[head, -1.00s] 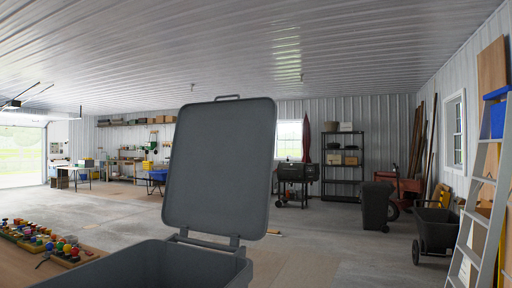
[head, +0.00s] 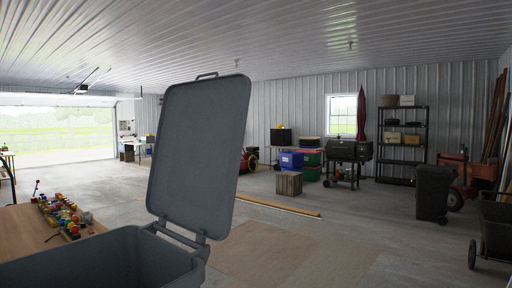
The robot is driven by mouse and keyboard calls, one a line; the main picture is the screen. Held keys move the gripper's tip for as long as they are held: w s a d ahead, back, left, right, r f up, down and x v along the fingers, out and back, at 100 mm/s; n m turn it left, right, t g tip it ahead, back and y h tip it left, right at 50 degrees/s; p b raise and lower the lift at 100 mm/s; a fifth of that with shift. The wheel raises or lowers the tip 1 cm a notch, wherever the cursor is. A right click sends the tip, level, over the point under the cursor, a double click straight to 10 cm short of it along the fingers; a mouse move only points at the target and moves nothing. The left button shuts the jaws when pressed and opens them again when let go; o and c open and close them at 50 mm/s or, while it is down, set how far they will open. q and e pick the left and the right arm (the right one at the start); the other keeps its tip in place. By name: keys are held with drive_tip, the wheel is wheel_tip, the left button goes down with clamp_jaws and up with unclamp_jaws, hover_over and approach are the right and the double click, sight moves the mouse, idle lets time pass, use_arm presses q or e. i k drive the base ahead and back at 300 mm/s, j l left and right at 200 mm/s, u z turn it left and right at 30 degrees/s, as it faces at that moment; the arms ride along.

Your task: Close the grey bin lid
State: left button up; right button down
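The grey bin (head: 112,262) stands close in front of me at the lower left of the head view, its near part cut off by the frame's bottom edge. Its lid (head: 198,155) is open and stands up, leaning slightly, joined to the bin by hinges at the rim. A handle bar shows on the lid's top edge. The bin's opening is uncovered, and its bottom is hidden. Neither of my grippers shows in the head view.
A wooden table (head: 26,228) with several small colourful objects is at the left, beside the bin. A wooden crate (head: 289,183) and a long plank (head: 278,206) lie farther back. A dark bin (head: 433,193) and a cart (head: 492,226) stand at right.

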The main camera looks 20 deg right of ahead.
sight(194, 177)
drive_tip(key=i+l+u, duration=0.1)
drive_tip(key=i+l, duration=0.25)
drive_tip(key=l, duration=0.25)
drive_tip(key=i+l+u, duration=0.15)
drive_tip(key=i+l, duration=0.2)
drive_tip(key=l, duration=0.3)
drive_tip(key=i+l+u, duration=0.15)
drive_tip(key=l, duration=0.2)
drive_tip(key=i+l, duration=0.15)
drive_tip(key=l, duration=0.2)
drive_tip(key=j+u, duration=0.05)
